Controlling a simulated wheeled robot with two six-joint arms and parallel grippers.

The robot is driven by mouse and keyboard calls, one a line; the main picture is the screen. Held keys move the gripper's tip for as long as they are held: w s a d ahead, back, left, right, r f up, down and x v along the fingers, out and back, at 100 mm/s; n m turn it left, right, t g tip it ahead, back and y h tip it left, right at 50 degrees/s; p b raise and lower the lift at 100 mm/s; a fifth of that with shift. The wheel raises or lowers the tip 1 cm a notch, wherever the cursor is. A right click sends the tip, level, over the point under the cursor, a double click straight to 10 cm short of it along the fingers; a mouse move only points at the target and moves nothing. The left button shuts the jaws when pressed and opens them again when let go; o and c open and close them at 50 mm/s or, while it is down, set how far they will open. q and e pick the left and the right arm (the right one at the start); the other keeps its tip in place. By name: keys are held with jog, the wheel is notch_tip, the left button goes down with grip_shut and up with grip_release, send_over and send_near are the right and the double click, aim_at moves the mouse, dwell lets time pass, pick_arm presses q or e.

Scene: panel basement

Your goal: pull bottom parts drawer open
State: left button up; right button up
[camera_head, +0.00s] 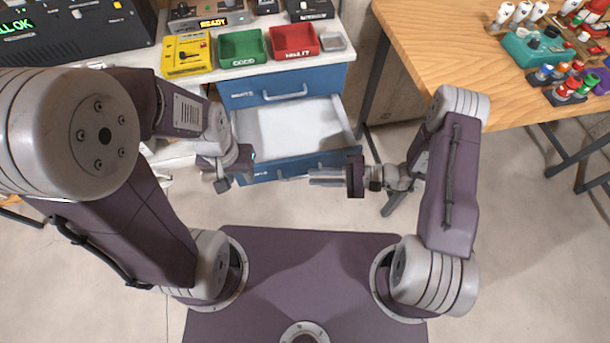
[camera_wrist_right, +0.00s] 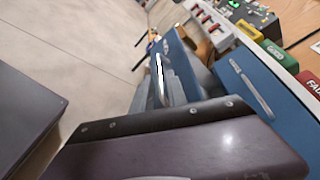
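The bottom parts drawer (camera_head: 290,130) of the blue cabinet stands pulled out, its pale, empty-looking inside showing in the head view. Its blue front (camera_wrist_right: 183,60) and a bright handle (camera_wrist_right: 160,80) show in the right wrist view. My right gripper (camera_head: 312,178) is in front of the drawer front, its tips close to the handle's right end in the head view; I cannot tell whether it touches or grips it. The fingers are hidden in the wrist view. My left gripper (camera_head: 222,184) hangs near the drawer's left front corner, its finger opening unclear.
The upper drawer (camera_head: 240,99) is closed, with its own handle (camera_head: 285,93). A wooden table (camera_head: 450,50) with parts is at right. Floor at right is clear.

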jog(key=v, duration=0.4)
dwell(0.4)
